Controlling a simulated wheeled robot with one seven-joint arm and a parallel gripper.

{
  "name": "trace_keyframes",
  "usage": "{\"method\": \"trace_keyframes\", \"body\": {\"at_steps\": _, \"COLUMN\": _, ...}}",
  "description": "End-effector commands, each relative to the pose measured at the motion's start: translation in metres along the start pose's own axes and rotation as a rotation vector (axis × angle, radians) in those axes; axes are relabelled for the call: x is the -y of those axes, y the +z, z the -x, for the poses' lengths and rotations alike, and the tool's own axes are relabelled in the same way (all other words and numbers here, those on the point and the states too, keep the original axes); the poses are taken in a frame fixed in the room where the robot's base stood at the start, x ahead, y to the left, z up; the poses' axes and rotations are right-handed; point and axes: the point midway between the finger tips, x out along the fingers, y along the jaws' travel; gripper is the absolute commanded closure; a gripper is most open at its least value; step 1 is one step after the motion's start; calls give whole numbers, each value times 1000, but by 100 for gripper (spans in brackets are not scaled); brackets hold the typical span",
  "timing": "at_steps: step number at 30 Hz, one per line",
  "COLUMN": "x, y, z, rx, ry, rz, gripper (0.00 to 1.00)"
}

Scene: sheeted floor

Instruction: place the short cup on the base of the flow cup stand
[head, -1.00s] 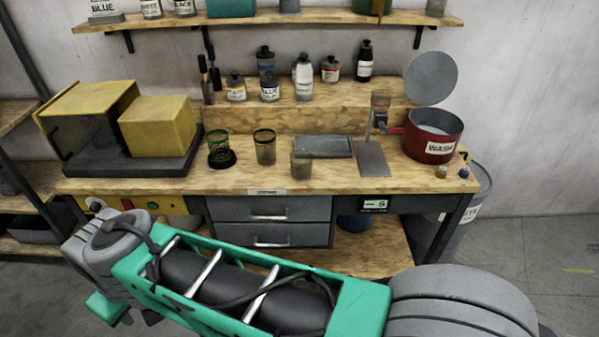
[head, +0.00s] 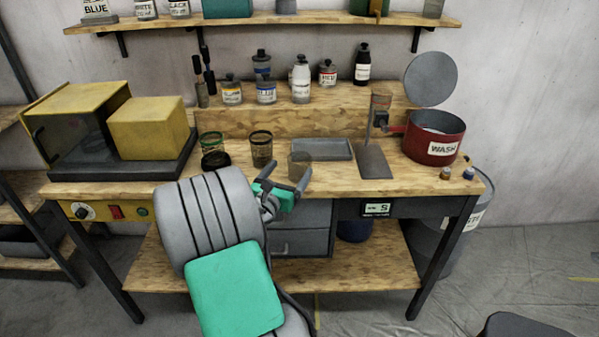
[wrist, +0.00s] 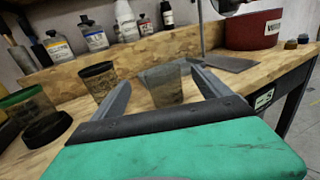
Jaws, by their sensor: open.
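The short cup (head: 300,163), small, greyish and see-through, stands upright near the bench's front edge, in front of a grey tray. My gripper (head: 287,171) is open just in front of it. In the wrist view the short cup (wrist: 166,88) shows between and beyond the two open fingers (wrist: 159,77); I cannot tell whether it is between the tips in depth. The flow cup stand (head: 374,160) has a flat grey base, bare on top, with a post and a cup held above. Its base also shows in the wrist view (wrist: 233,64), right of the fingers.
A dark-rimmed cup (head: 261,150) and a green-rimmed cup (head: 211,143) with a black ring before it stand left of the short cup. The grey tray (head: 322,149) lies behind it. A red wash pot (head: 433,146) stands right of the stand. Bottles line the raised shelf behind.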

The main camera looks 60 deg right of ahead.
Motion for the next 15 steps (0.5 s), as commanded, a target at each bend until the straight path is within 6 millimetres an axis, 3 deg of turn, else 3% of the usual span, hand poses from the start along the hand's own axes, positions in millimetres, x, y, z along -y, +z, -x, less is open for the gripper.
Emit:
{"method": "trace_keyframes", "body": {"at_steps": 9, "x": 4, "y": -6, "z": -50, "rx": -1, "ry": -1, "rz": -4, "gripper": 13}}
{"method": "trace_keyframes", "body": {"at_steps": 15, "x": 3, "y": -7, "z": -53, "rx": -2, "ry": 1, "rz": -4, "gripper": 13}}
